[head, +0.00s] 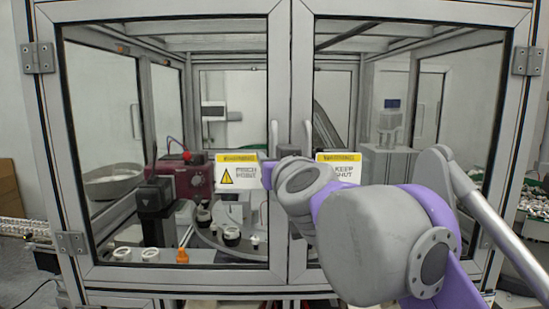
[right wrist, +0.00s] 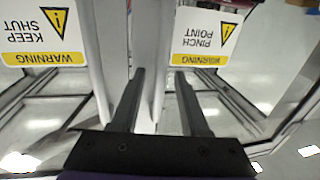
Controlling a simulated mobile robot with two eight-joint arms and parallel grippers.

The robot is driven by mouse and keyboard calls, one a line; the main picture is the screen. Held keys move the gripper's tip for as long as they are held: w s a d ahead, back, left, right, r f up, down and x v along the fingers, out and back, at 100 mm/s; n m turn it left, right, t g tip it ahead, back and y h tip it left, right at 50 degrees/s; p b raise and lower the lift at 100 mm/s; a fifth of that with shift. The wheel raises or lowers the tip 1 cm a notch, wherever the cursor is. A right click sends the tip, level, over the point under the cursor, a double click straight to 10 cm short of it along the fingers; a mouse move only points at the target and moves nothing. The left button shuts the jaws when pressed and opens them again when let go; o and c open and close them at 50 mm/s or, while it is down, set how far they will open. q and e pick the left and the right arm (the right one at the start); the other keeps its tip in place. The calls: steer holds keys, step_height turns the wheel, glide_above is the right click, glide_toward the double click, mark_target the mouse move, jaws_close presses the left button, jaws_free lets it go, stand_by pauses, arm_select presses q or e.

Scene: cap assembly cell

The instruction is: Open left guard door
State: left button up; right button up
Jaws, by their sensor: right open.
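The left guard door (head: 180,276) is a grey-framed window panel with a "Pinch Point" warning sign (head: 238,172). It stands closed against the right guard door (head: 420,12). Upright grey handles stand near the centre seam; the left door's handle (head: 275,137) shows above my right gripper (head: 268,170). My right gripper is at the left door's inner edge. In the right wrist view, its two dark fingers (right wrist: 160,74) are apart, with a pale upright bar between them. I cannot tell whether they touch it. My left gripper is not in view.
The "Keep Shut" sign (head: 346,170) is on the right door, partly behind my arm. Hinges (head: 38,58) line the left door's outer side.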

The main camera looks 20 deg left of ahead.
jaws_close()
stand_by(1.4)
